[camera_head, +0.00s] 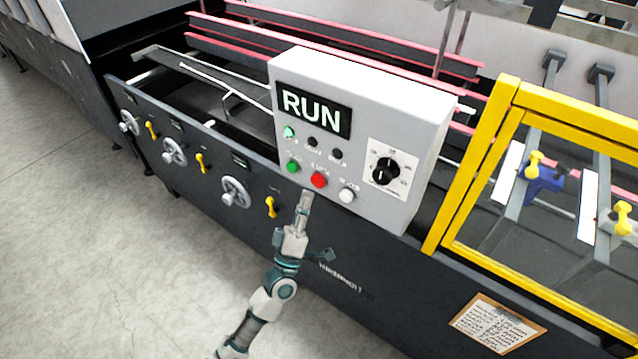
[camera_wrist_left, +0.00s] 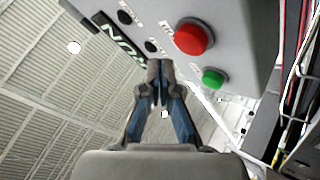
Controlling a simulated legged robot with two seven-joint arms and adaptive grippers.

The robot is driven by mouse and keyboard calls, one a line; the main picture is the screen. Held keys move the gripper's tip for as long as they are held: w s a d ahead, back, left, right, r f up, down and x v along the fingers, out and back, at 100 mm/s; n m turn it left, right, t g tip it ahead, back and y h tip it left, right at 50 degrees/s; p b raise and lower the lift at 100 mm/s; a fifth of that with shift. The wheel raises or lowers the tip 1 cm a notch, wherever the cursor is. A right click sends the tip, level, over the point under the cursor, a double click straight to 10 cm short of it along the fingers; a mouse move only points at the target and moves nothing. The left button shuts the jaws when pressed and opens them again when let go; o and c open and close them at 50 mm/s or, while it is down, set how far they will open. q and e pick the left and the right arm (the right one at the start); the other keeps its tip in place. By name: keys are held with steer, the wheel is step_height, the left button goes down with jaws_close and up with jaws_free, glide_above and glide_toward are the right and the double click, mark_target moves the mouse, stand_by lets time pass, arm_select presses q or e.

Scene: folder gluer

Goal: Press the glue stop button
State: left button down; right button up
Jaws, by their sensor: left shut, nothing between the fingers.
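A pale grey control box (camera_head: 371,95) carries a lit green button (camera_head: 293,166), a red button (camera_head: 318,180) and a white button (camera_head: 347,195) in a row. The small labels above them are too blurred to read surely. My left gripper (camera_head: 306,196) is shut and empty, pointing up at the box just below the red button. In the left wrist view the closed fingertips (camera_wrist_left: 160,66) are near the panel, beside the red button (camera_wrist_left: 192,38) and the green button (camera_wrist_left: 214,78). They appear apart from the red button; contact cannot be told. My right gripper is not in view.
A display reading RUN (camera_head: 314,111) and small indicator lights sit above the buttons. A black dial (camera_head: 384,171) is on the right of the box. A yellow guard frame (camera_head: 478,160) stands right of it. Handwheels (camera_head: 235,192) line the dark machine side. The floor at left is clear.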

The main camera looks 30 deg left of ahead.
mark_target(318, 181)
arm_select(q)
steer(key=shift+w+a+r, duration=0.1)
steer(key=shift+w+a, duration=0.05)
steer(key=shift+w, duration=0.55)
steer(key=shift+w+a, duration=0.1)
steer(key=shift+w, duration=0.55)
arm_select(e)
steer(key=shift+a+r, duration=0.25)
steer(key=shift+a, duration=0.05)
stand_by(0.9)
